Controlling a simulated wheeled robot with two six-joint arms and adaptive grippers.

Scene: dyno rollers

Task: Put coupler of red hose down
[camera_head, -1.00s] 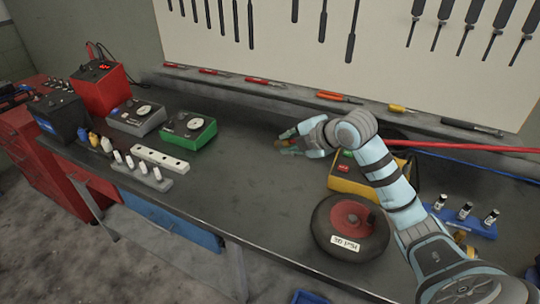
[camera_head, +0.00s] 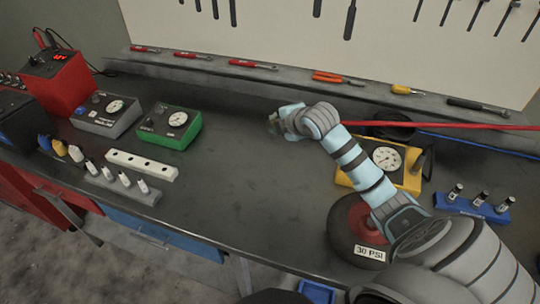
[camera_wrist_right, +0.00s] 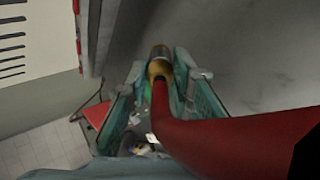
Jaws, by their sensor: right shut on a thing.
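My right gripper (camera_head: 274,124) is over the back middle of the dark bench (camera_head: 240,205), right of the green gauge box. In the right wrist view, its two teal fingers (camera_wrist_right: 160,88) are shut around the brass coupler (camera_wrist_right: 159,66) at the end of the red hose (camera_wrist_right: 235,140). The coupler's tip points away from the wrist, towards the grey surface. In the head view the red hose (camera_head: 450,126) runs right from behind my arm; the coupler is too small to make out there. The gap between coupler and bench cannot be told. My left gripper is out of view.
A green gauge box (camera_head: 170,128) and a grey one (camera_head: 106,113) stand left. A yellow gauge box (camera_head: 404,176) and a tyre labelled 30 PSI (camera_head: 345,232) stand right, partly behind my arm. A blue rack (camera_head: 474,206) is far right. The bench middle is clear.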

